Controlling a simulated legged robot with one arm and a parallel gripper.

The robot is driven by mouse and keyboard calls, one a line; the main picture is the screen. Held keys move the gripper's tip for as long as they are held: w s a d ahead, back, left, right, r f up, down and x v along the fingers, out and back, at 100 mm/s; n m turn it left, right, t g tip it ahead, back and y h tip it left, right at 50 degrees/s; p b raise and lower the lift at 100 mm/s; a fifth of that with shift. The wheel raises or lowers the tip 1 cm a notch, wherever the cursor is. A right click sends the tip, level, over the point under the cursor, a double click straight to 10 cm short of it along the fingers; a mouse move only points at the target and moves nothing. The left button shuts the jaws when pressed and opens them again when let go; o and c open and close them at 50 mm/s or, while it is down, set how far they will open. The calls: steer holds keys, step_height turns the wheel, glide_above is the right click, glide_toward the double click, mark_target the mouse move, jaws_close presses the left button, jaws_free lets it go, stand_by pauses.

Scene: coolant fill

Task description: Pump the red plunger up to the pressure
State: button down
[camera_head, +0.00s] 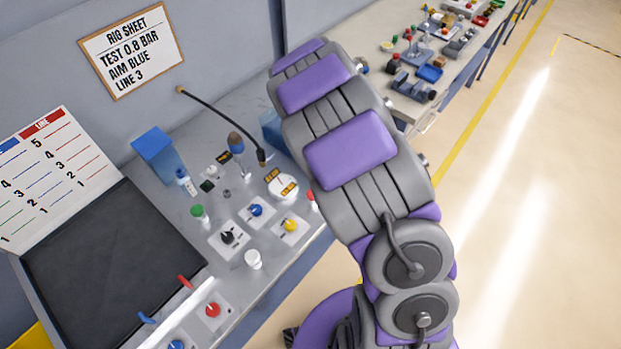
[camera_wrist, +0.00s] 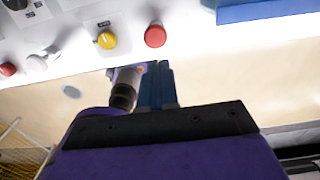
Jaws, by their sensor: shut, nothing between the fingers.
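A red round-topped piece (camera_wrist: 155,36), which looks like the plunger, is near the panel's front edge in the wrist view. In the head view, its red part (camera_head: 312,197) shows just left of my arm, partly covered by it. My gripper (camera_wrist: 159,66) has its blue fingers shut and empty. The fingertips show just below the red top in the wrist view, with a small gap in the picture. My gripper is hidden behind my arm in the head view. A round white dial-like piece (camera_head: 283,186) has yellow labels; I cannot read any pressure on it.
A black hose (camera_head: 222,122) arches behind. The rig sheet (camera_head: 130,50) reads "TEST 0.8 BAR, AIM BLUE, LINE 3". Open floor (camera_head: 510,240) lies to the right.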

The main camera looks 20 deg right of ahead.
mark_target(312, 194)
steer(key=shift+a+r+b, duration=0.85)
steer(key=shift+r+b, duration=1.5)
steer(key=shift+b, duration=2.15)
step_height(312, 194, down, 13)
steer(key=b, duration=0.3)
steer(key=shift+d, duration=0.1)
steer(key=shift+d+f, duration=0.1)
steer(key=shift+f, duration=0.3)
steer(key=shift+d+f, duration=0.15)
steer(key=shift+d, duration=0.15)
